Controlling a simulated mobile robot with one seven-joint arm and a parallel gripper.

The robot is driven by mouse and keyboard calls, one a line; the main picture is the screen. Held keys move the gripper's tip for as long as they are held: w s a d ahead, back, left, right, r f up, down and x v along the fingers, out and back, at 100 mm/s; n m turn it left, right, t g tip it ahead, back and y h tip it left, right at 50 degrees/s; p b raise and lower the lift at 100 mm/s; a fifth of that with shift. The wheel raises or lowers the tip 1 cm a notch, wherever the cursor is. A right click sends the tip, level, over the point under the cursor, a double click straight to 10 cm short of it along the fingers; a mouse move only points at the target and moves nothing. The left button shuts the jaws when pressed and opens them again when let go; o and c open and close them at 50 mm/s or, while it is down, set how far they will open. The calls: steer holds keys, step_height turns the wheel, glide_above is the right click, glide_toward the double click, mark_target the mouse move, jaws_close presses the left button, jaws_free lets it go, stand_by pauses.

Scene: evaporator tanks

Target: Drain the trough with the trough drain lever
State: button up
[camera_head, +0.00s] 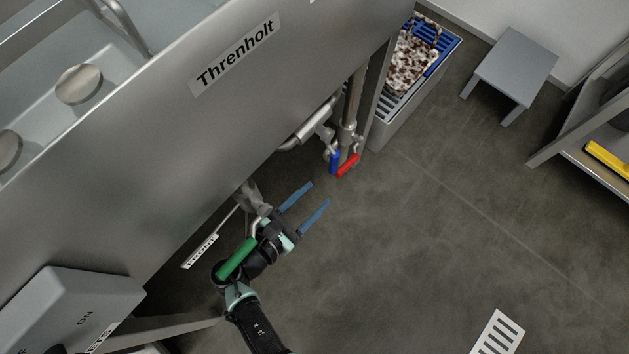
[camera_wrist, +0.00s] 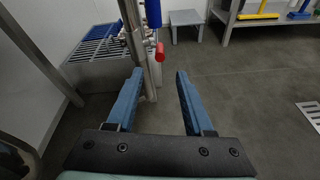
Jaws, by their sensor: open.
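The large steel trough (camera_head: 150,130), labelled "Threnholt", fills the upper left of the head view. A green-handled lever (camera_head: 238,258) hangs from a metal fitting under its lower edge. I take it for the trough drain lever, but the small tag (camera_head: 200,252) beside it is too small to read. My gripper (camera_head: 319,193) is open and empty, just right of the lever, with its blue fingers pointing up and right, away from it. The green handle overlaps my wrist in the head view; I cannot tell whether they touch. The wrist view shows my gripper (camera_wrist: 159,74) with nothing between its fingers.
A blue-handled valve (camera_head: 334,162) and a red-handled valve (camera_head: 348,166) hang on pipes ahead of my fingertips. A grey control box (camera_head: 70,305) stands at lower left. A grated bin (camera_head: 385,125) and a grey stool (camera_head: 512,62) stand farther back.

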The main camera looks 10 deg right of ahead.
steer(key=shift+c, duration=0.4)
steer(key=shift+f, duration=0.15)
steer(key=shift+c, duration=1.1)
steer(key=f+b, duration=0.1)
steer(key=b, duration=0.1)
steer(key=f+b, duration=0.1)
steer(key=b, duration=0.1)
steer(key=shift+s+d+f+n+h, duration=0.2)
steer(key=shift+s+f+n+h, duration=0.1)
steer(key=shift+f+n, duration=0.1)
steer(key=c, duration=0.5)
steer(key=f+n+b, duration=0.1)
steer(key=b, duration=0.2)
steer(key=s+f+n+t+b, duration=0.1)
steer(key=f+b, duration=0.1)
steer(key=f+n+b, duration=0.1)
steer(key=f+b, duration=0.1)
steer(key=b, duration=0.1)
steer(key=shift+s+a+f+t+h+b, duration=0.2)
steer(key=shift+s+f+t+h+b, duration=0.05)
steer(key=shift+t+h+b, duration=0.15)
jaws_close()
steer(key=w+d+r+n+b, duration=0.1)
steer(key=w+d+r+b, duration=0.2)
steer(key=w+d+b, duration=0.4)
steer(key=shift+w+d+t, duration=0.2)
steer(key=shift+t, duration=0.1)
steer(key=shift+r, duration=0.15)
